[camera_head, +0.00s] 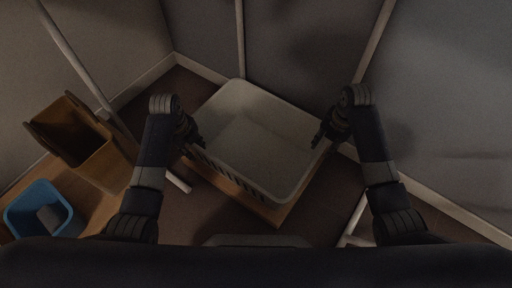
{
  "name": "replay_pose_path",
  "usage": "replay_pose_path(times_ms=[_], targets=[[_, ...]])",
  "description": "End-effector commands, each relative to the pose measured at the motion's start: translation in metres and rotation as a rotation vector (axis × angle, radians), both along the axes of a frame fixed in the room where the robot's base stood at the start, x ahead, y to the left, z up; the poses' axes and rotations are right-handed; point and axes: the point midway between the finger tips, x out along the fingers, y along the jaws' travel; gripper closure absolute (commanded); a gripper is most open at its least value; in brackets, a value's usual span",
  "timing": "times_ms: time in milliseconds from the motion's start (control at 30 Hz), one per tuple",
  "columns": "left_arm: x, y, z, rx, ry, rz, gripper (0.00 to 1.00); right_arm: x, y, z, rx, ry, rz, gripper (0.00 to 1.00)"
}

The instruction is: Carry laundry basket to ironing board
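The laundry basket (283,190) is a pale, rectangular, slotted basket. It sits at an angle in the middle of the head view, over a wooden surface (268,211) whose edge shows along its front left side, and it looks empty. My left gripper (192,146) is at its left rim and my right gripper (319,139) is at its right rim. Both fingertips are dark and small against the rim, so I cannot tell whether they grip it. I cannot make out an ironing board for certain.
A brown wooden box (67,135) and a blue bin (38,212) with a grey item inside stand at the left. Pale poles (76,57) rise along the walls. A grey wall is close behind the basket. Some brown floor (200,215) shows in front.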

Motion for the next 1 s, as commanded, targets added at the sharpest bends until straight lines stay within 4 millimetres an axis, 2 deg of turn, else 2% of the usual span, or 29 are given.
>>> replay_pose_path(times_ms=[167,300,767,1000], targets=[[0.0,0.0,0.0,0.0,0.0,0.0,0.7,0.0,0.0,0.0,0.0,0.0,0.0,0.7],[0.0,0.0,0.0,0.001,0.001,0.0,1.0,0.0,0.0,0.0,0.0,0.0,0.0,1.0],[0.0,0.0,0.002,0.001,-0.001,0.0,1.0,0.001,0.0,0.003,0.0,-0.001,0.0,1.0],[0.0,0.0,0.016,0.001,-0.001,0.0,1.0,0.001,0.0,0.016,0.0,-0.002,0.0,1.0]])
